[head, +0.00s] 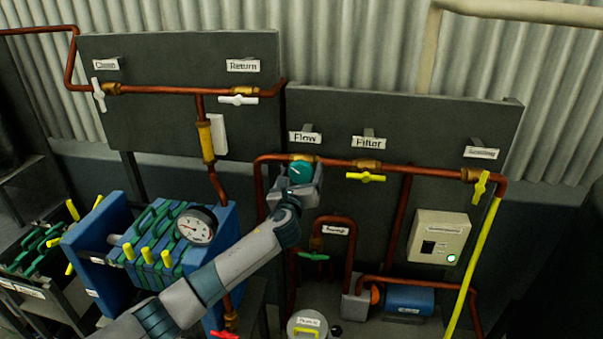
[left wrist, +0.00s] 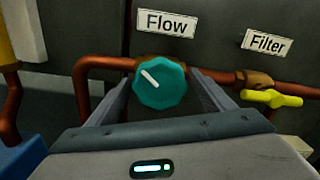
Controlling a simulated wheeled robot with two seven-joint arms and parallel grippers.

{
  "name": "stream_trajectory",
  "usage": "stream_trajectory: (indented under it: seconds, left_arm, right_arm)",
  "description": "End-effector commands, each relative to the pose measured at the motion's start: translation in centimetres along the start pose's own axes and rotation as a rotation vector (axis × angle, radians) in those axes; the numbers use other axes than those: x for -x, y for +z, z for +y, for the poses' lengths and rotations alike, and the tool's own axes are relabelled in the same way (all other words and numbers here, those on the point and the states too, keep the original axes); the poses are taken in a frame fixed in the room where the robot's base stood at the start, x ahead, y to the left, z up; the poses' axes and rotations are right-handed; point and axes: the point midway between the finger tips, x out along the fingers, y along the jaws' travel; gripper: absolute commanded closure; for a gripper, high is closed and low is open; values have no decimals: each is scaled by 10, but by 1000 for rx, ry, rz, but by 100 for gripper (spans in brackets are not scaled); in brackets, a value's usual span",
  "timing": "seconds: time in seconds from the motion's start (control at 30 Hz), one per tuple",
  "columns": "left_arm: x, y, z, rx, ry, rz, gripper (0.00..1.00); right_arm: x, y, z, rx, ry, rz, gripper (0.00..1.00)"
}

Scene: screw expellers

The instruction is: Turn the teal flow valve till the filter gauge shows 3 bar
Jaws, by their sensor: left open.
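The teal flow valve (head: 300,171) is a round knob on the copper pipe under the "Flow" label. In the left wrist view the knob (left wrist: 160,85) carries a white mark pointing to the upper left. My left gripper (head: 298,180) is open, with one finger on each side of the knob; I cannot tell whether they touch it. In the left wrist view the gripper (left wrist: 158,95) shows its fingers apart around the knob. The round white gauge (head: 197,226) sits on the blue filter press (head: 222,240); its reading is too small to tell. My right gripper is not in view.
A yellow lever (head: 366,177) is under the "Filter" label, right of the knob. White levers (head: 238,100) are on the left panel. A yellow lever (head: 481,186) is farther right. A control box (head: 439,237) with a green light hangs below. Copper pipes run beside my left arm.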

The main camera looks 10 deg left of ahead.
Motion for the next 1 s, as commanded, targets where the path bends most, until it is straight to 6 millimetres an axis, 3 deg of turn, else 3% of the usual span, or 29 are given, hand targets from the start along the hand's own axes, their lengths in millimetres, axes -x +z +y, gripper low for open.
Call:
stream_trajectory:
  seconds: [0.07,0.2,0.23,0.67,1.0]
  left_arm:
    - [0,0,0,0,0,0,30]
    - [0,0,0,0,0,0,63]
    - [0,0,0,0,0,0,66]
    - [0,-1,0,50,0,0,66]
    - [0,-1,-1,254,0,-1,66]
  right_arm:
    - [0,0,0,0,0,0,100]
    - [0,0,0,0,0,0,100]
    - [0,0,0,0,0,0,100]
    - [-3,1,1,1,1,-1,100]
    - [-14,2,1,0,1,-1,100]
